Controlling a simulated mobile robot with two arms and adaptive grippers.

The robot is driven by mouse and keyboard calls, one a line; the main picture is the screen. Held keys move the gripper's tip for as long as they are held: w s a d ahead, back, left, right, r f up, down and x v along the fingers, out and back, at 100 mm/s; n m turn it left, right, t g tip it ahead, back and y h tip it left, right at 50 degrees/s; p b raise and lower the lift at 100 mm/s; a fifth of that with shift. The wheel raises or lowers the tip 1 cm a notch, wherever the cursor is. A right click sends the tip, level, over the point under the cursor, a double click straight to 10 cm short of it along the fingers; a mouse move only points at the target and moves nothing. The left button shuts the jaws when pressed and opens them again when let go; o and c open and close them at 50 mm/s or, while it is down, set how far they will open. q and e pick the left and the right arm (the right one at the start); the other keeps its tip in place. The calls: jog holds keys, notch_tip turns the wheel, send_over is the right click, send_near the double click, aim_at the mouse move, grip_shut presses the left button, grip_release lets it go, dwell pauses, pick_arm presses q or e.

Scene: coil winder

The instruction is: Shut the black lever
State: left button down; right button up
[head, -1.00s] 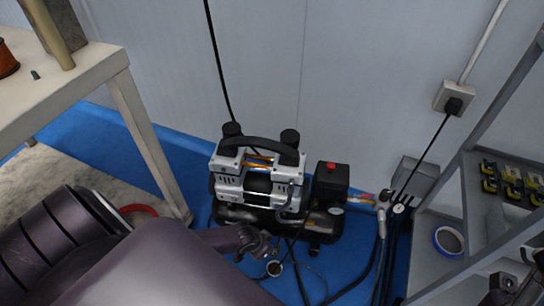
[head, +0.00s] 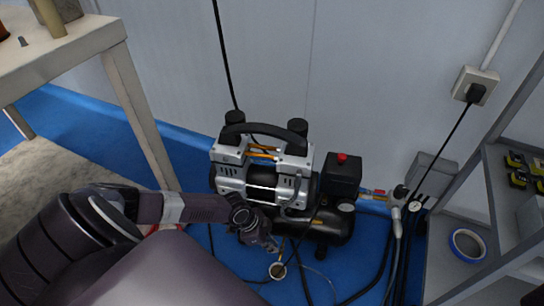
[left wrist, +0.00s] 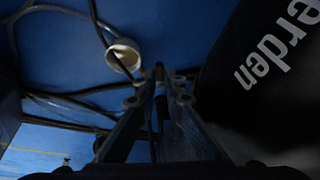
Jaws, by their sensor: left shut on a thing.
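The black air compressor (head: 325,228) with silver motor heads (head: 262,172) stands on the blue floor by the wall. My left gripper (head: 270,246) is low at the front of its tank, above a small cup (head: 277,270). In the left wrist view, my left gripper (left wrist: 161,76) has its fingertips close together beside the black tank (left wrist: 262,60) with white lettering. It is shut on a small dark part, which seems to be the black lever; the fingers mostly hide it, so its angle is unclear. The cup (left wrist: 123,55) shows just beyond the fingertips. My right gripper is not in view.
A pale workbench (head: 75,50) stands at left, a grey shelf (head: 455,215) with a blue tape roll (head: 467,245) at right. Black hoses (head: 375,270) run over the floor right of the compressor. A wall socket (head: 474,85) has a cable hanging from it.

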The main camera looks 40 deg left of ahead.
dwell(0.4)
pick_arm(q)
jog(key=c, duration=2)
grip_release()
jog(key=shift+c, duration=0.2)
jog(key=shift+w, duration=0.1)
